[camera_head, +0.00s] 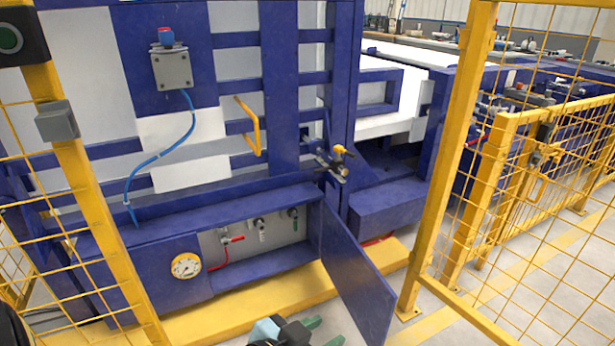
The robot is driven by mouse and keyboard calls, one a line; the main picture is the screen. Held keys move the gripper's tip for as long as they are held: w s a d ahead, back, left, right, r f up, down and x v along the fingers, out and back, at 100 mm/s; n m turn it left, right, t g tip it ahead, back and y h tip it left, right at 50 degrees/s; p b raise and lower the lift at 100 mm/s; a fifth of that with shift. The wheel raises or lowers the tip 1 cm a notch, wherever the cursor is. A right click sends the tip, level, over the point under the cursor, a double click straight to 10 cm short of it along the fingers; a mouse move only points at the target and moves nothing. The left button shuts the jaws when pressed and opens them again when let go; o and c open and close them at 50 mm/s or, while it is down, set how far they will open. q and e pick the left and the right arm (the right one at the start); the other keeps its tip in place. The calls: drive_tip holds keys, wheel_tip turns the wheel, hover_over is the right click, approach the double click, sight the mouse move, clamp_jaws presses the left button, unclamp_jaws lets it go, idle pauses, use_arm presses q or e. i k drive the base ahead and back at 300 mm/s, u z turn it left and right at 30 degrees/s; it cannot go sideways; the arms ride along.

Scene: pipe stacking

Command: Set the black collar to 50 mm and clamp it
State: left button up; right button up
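A small metal fitting (331,168) with dark parts and a yellow knob (339,150) sticks out from the blue machine frame, right of the picture's middle. It is too small to tell whether the black collar is part of it, and no scale or 50 mm mark can be read. My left gripper (326,332) shows at the bottom edge, with two green fingers spread apart and nothing visible between them. It is well below the fitting and left of the open blue door. My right gripper is not in view.
An open blue door (355,278) juts out beside a recess with red-handled (232,239) and other small valves. A round gauge (186,266) is at left. Yellow posts and mesh fences (446,160) flank both sides. A yellow beam (240,305) runs along the machine's foot.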

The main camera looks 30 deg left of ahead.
sight(328, 167)
drive_tip(key=u, duration=1.25)
